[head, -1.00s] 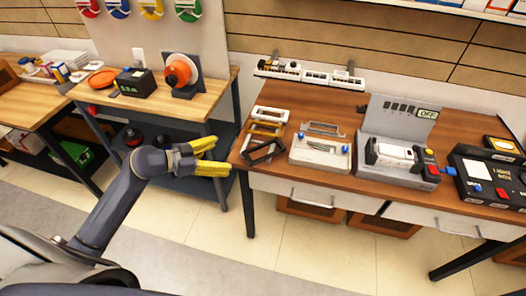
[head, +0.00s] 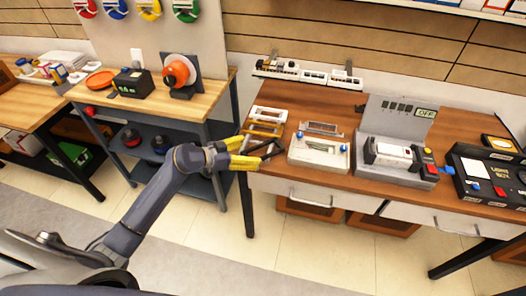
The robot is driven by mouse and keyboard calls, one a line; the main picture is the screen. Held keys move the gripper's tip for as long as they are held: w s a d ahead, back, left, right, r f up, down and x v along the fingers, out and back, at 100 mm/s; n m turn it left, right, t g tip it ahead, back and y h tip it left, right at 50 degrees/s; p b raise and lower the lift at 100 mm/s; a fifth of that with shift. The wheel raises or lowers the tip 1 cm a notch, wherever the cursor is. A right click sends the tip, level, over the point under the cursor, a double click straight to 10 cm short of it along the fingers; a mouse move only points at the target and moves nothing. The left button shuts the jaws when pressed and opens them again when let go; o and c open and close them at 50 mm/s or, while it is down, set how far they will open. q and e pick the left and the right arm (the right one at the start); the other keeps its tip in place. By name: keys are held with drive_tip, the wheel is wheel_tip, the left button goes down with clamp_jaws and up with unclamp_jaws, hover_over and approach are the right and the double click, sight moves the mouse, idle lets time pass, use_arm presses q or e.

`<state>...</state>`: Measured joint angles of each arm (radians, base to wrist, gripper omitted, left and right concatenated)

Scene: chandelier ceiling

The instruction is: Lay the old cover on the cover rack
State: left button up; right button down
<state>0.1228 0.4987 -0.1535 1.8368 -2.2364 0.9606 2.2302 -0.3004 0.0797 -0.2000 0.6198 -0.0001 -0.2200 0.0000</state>
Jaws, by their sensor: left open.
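My left gripper (head: 251,152) has yellow fingers, spread open, at the left edge of the brown workbench. A black rectangular frame (head: 270,152), which looks like a cover, lies just off the fingertips; its left end is partly hidden by them, and I cannot tell if they touch. Behind it lie a tan frame (head: 263,129) and a white frame (head: 269,114), in a row that may be the cover rack. I cannot tell which piece is the old cover. My right gripper is out of view.
A grey machine with an OFF sign (head: 398,122) holds a white piece. A black light box (head: 484,178) stands at the right. A white model train (head: 305,73) is along the back. A side table (head: 220,83) stands left of the bench, with a gap between.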

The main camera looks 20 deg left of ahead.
use_arm(q)
drive_tip(key=shift+x, duration=2.85)
drive_tip(key=shift+w, duration=0.1)
drive_tip(key=shift+c, duration=0.2)
drive_tip(key=c, duration=1.3)
drive_tip(key=shift+r, duration=0.1)
wheel_tip(320, 180, up, 19)
drive_tip(key=shift+s+a+f+m+g+h, duration=0.15)
drive_tip(key=shift+s+f+m+g+h, duration=0.35)
drive_tip(key=shift+s, duration=1.65)
drive_tip(key=shift+s+a+f+m+g+h, duration=0.2)
drive_tip(key=shift+s+f, duration=0.5)
drive_tip(key=shift+s, duration=1.45)
drive_tip(key=shift+s+a+f+m+g+h, duration=0.2)
drive_tip(key=shift+s+f+m, duration=0.3)
drive_tip(key=shift+s, duration=1.6)
